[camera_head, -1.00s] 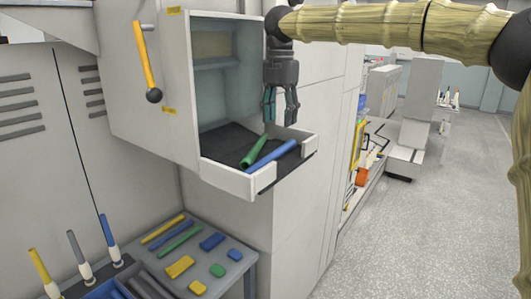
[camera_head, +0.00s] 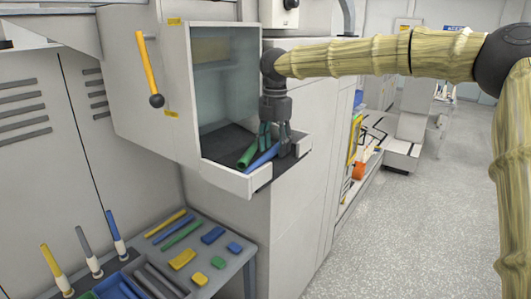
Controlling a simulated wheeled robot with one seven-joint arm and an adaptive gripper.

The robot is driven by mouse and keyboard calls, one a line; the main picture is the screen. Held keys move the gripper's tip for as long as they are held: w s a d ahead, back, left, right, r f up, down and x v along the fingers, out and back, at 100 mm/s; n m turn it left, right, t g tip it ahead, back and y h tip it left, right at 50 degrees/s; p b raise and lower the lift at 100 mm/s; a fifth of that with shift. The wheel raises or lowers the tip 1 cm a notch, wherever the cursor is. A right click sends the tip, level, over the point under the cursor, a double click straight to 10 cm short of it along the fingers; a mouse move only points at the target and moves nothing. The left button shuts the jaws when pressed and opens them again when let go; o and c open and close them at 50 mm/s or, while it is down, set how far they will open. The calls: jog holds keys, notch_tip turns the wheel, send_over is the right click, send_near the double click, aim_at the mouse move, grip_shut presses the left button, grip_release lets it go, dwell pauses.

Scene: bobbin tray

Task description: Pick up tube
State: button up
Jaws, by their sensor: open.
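A green tube (camera_head: 247,157) and a blue tube (camera_head: 262,160) lie side by side, slanting, in the dark-floored tray (camera_head: 226,181) at the front of the open cabinet. My gripper (camera_head: 275,147) points down at the tray from above, its fingers apart. The fingertips are low, close to the far upper end of the blue tube and partly cover it. I cannot tell whether they touch it. More tubes, yellow, blue and green, lie on the low table (camera_head: 245,258).
The tray's white rim stands around the tubes, and the cabinet wall (camera_head: 229,100) rises behind. A yellow lever (camera_head: 146,66) sticks out at the left. Coloured blocks (camera_head: 182,259) and upright yellow, grey and blue pieces stand below. Open floor (camera_head: 410,235) lies at right.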

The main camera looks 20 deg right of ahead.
jog(key=s, duration=0.1)
jog(key=s+r, duration=0.1)
jog(key=s, duration=0.1)
jog(key=shift+s+d+r, duration=0.1)
jog(key=shift+s+d, duration=0.1)
jog(key=shift+c, duration=1.2)
jog(key=shift+s+r, duration=0.1)
jog(key=c, duration=0.3)
jog(key=shift+w+a+f, duration=0.1)
jog(key=shift+w+f, duration=0.25)
jog(key=shift+w, duration=0.2)
jog(key=shift+w+a+f, duration=0.1)
jog(key=shift+w+f, duration=0.25)
jog(key=shift+w, duration=0.2)
jog(key=c, duration=0.5)
jog(key=shift+s+d+r, duration=0.15)
jog(key=shift+s+r, duration=0.1)
jog(key=shift+s, duration=0.15)
jog(key=shift+w, duration=0.1)
jog(key=shift+w, duration=0.1)
